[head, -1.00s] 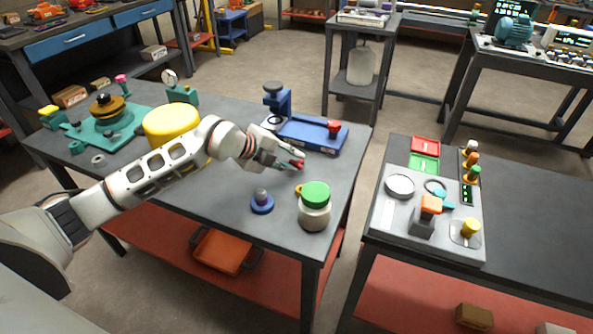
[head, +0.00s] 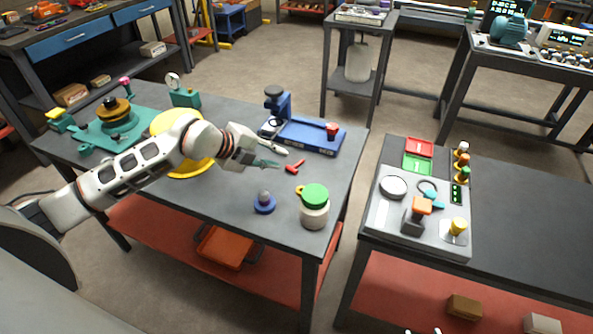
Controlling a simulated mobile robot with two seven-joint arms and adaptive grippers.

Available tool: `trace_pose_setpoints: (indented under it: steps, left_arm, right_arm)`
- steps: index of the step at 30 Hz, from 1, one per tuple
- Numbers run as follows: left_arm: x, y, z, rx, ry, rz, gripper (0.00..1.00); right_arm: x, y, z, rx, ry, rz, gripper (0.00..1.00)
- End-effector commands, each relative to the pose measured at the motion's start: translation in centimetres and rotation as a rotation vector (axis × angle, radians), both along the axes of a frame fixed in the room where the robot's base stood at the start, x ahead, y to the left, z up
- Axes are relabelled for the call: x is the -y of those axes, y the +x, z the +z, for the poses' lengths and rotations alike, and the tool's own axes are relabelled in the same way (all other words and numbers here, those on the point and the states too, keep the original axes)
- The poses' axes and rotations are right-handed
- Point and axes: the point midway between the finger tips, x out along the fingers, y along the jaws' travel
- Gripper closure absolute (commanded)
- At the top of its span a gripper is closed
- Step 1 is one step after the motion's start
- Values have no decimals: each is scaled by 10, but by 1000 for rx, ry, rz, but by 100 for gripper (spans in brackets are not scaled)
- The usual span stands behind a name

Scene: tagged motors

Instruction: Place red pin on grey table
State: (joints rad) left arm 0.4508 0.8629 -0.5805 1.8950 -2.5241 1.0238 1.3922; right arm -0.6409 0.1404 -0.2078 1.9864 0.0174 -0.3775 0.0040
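The red pin (head: 295,167) lies on its side on the grey table (head: 225,187), in front of the blue fixture. My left gripper (head: 284,158) reaches in from the left, just left of the pin. Its pale finger and teal-tipped finger are spread, with nothing between them. The pin looks clear of the fingers. Small pale tips at the bottom edge (head: 423,331) seem to belong to my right gripper; too little shows to tell its state.
The blue fixture (head: 313,135) with a red knob stands behind the pin. A green-lidded jar (head: 314,208) and a blue-based peg (head: 264,203) stand in front. A yellow round part (head: 190,172) is partly behind my arm. A second table (head: 520,215) stands right.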

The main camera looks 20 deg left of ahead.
Motion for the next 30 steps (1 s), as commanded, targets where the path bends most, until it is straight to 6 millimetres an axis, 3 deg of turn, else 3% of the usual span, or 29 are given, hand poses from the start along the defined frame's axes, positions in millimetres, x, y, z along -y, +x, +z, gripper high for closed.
trace_pose_setpoints:
  steps: [7, 15, 20, 27, 30]
  left_arm:
    - [-1, -1, 10, 2, 0, 0, 79]
    - [-8, -12, 56, 1, 1, 0, 79]
    - [-12, -18, 78, 1, 1, 0, 79]
    - [-12, -20, 79, 0, -1, -1, 79]
    - [-1, -22, 80, 12, -22, -26, 79]
  right_arm:
    - [2, 2, 9, 3, -3, -1, 60]
    - [1, 2, 45, 5, -1, 0, 60]
    - [1, 1, 56, 1, -1, 0, 60]
    - [1, 1, 54, 1, -1, 0, 60]
    - [1, 1, 54, 1, 0, -1, 60]
